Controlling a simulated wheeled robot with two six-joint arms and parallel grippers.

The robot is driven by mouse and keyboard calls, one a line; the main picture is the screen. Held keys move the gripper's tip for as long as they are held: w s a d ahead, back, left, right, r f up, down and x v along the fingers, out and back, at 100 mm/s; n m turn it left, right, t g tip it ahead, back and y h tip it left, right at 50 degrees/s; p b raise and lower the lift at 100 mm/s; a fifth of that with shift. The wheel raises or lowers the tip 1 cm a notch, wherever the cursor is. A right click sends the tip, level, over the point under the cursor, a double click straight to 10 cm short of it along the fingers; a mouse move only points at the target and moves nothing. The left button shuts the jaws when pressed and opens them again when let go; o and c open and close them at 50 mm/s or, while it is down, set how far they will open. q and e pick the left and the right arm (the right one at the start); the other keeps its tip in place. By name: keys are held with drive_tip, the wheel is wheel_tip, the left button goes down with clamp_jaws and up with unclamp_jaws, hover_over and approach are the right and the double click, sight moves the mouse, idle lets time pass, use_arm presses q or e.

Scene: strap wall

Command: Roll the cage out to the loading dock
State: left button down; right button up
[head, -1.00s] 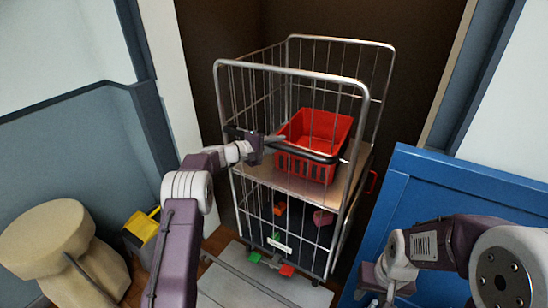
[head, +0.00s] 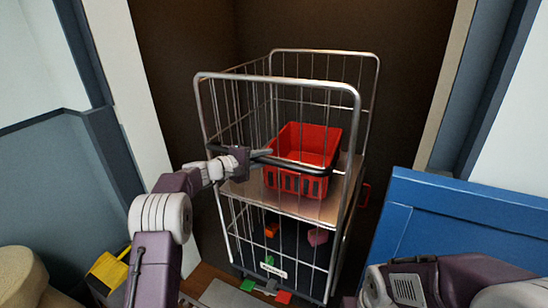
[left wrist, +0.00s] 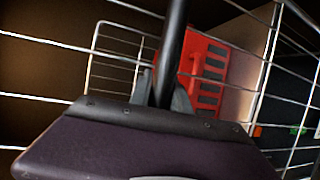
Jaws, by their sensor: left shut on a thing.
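The roll cage (head: 275,83) is a silver wire cart standing upright in front of me in a dark opening. Its black handle bar (head: 300,163) runs across the near side. My left gripper (head: 240,162) is shut on the left part of this bar. In the left wrist view the bar (left wrist: 173,45) passes between the jaws (left wrist: 165,95). A red basket (head: 310,145) sits on the cage's shelf. Small green, orange and red pieces show low on the cage. My right arm shows at the lower right, but its gripper is out of the frame.
A blue panel (head: 460,225) stands close on the right. Pale door jambs (head: 128,100) flank the opening. A yellow-topped bin (head: 108,268) and a beige rounded object (head: 22,278) are at the lower left. A grey plate (head: 225,295) lies on the floor before the cage.

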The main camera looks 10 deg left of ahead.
use_arm(q)
drive_tip(key=shift+w+a+r, duration=0.2)
drive_tip(key=shift+a+r, duration=0.05)
drive_tip(key=shift+r, duration=0.25)
drive_tip(key=c, duration=1.5)
unclamp_jaws()
drive_tip(key=shift+a+f, duration=0.15)
drive_tip(key=shift+f, duration=0.05)
